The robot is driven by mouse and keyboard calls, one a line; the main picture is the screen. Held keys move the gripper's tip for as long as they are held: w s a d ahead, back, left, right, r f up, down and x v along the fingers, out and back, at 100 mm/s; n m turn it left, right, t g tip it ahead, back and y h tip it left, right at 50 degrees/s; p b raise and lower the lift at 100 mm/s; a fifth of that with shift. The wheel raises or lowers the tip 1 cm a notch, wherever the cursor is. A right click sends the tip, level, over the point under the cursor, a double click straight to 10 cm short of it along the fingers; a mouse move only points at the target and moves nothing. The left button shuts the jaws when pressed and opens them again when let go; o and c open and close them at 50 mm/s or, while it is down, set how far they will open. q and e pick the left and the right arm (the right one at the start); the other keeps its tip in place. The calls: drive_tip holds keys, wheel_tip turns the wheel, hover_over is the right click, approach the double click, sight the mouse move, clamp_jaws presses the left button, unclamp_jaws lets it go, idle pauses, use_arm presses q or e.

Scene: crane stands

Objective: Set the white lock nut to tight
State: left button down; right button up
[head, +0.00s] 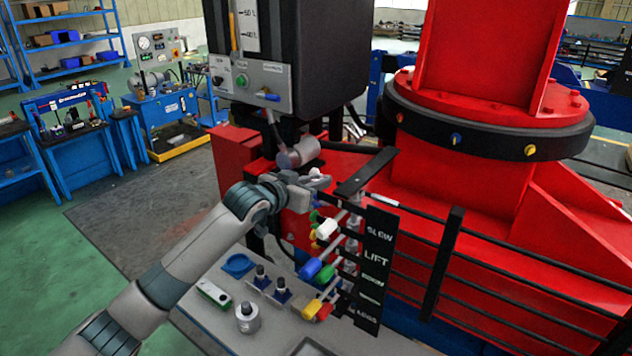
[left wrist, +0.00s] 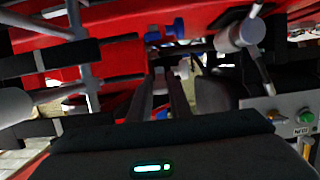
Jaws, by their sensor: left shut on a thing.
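My left gripper (head: 318,180) reaches in from the left, in front of the red crane body. It is shut on a small white piece, which looks like the white lock nut (head: 316,171). In the left wrist view, the fingers of my left gripper (left wrist: 170,82) point away from the camera, with a small pale piece, apparently the white lock nut (left wrist: 183,70), at their tips. The fingers hide much of the nut, so its setting cannot be read. My right gripper is in neither view.
Levers with coloured knobs, including a white knob (head: 326,229) and a blue knob (head: 310,268), stand just below my gripper, beside a black label plate (head: 375,260). A grey cylinder (head: 299,153) is close above it. A control box (head: 250,80) hangs higher.

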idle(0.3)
use_arm(q)
drive_tip(key=c, duration=1.6)
unclamp_jaws()
drive_tip(key=shift+c, duration=0.2)
drive_tip(key=b+v, duration=0.7)
drive_tip(key=v, duration=1)
drive_tip(key=shift+s+a, duration=0.1)
drive_tip(key=shift+a, duration=0.05)
